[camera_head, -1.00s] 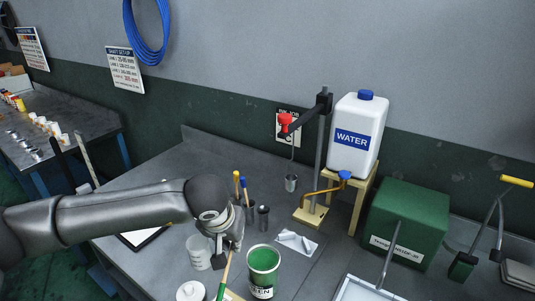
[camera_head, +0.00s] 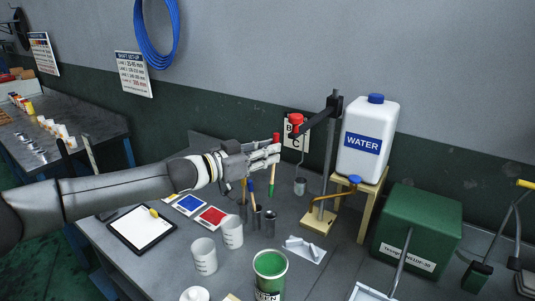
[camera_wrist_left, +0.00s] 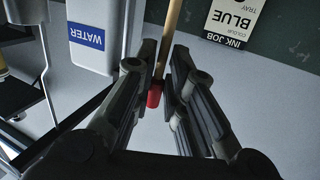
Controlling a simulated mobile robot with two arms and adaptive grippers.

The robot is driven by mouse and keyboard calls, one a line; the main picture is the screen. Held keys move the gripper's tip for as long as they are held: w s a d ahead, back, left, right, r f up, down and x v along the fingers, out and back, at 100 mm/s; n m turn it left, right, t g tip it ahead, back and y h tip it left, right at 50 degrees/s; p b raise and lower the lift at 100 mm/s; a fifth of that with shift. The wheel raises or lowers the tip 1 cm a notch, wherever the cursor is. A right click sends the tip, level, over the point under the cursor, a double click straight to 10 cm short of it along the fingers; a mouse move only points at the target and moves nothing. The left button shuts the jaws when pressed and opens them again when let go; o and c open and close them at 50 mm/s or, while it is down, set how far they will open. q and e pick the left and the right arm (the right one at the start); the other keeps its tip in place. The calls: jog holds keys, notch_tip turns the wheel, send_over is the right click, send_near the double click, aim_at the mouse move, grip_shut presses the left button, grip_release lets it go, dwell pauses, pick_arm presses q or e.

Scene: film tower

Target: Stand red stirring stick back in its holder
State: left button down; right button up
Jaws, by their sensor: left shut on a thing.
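My left gripper (camera_head: 268,155) is shut on the red stirring stick (camera_head: 276,138). In the left wrist view, the red end (camera_wrist_left: 154,97) and wooden shaft (camera_wrist_left: 171,38) show between the fingers (camera_wrist_left: 155,82). The stick hangs above small dark metal holders. One holder (camera_head: 269,223) at the right looks empty; the one beside it (camera_head: 255,218) has a blue-topped stick (camera_head: 250,185) in it. My right gripper is not in view.
A green ink can (camera_head: 270,264) and white cups (camera_head: 204,256) stand in front of the holders. A clipboard (camera_head: 142,228) lies at the left.

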pick_arm(q)
jog(key=shift+f+b, duration=5.05)
jog(key=shift+f, duration=1.15)
jog(key=c, duration=1.4)
grip_release()
jog(key=shift+a, duration=0.1)
jog(key=v, duration=1.2)
